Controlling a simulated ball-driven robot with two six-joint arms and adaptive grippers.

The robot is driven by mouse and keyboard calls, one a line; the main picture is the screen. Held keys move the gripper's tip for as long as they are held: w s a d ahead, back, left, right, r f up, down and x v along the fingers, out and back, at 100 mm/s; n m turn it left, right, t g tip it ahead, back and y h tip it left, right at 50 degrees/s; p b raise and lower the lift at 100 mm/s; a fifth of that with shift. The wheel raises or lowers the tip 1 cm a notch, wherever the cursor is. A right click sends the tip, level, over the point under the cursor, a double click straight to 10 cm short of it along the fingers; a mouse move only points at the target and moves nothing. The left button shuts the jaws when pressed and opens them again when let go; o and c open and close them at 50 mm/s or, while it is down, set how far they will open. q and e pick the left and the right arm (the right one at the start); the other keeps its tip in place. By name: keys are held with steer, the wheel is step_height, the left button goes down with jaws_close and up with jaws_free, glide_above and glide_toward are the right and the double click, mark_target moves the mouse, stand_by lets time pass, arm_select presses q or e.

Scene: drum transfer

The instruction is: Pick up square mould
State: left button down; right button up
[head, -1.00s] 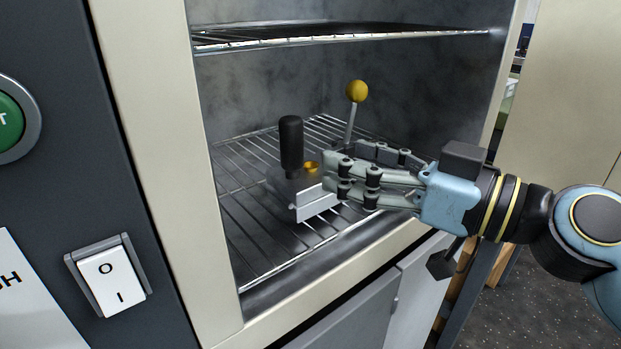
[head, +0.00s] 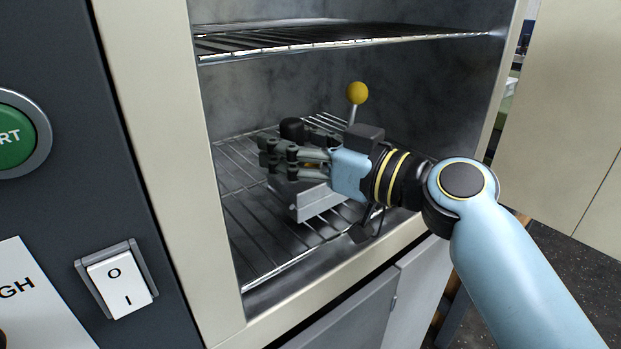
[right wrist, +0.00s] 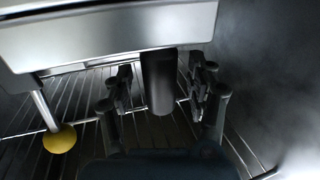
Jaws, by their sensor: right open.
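The square mould (head: 312,204) is a silver metal block on the lower wire shelf of the open cabinet. Its black upright handle (head: 291,127) is partly hidden behind my right fingers in the head view. A lever with a yellow ball (head: 357,93) rises at its far right. My right gripper (head: 271,156) is open around the handle's height. In the right wrist view the handle (right wrist: 158,86) stands between the two open fingers (right wrist: 160,80), with gaps on both sides. The mould's silver side (right wrist: 110,38) fills the top of that view. My left gripper is not in view.
The lower wire shelf (head: 236,170) has free room left of the mould. An upper wire shelf (head: 300,38) hangs above. The cabinet's cream frame (head: 165,150) stands at the left, beside a panel with a green button (head: 12,137) and a rocker switch (head: 116,282).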

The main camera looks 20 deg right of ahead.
jaws_close()
stand_by(0.4)
steer(key=shift+r, duration=0.1)
stand_by(0.4)
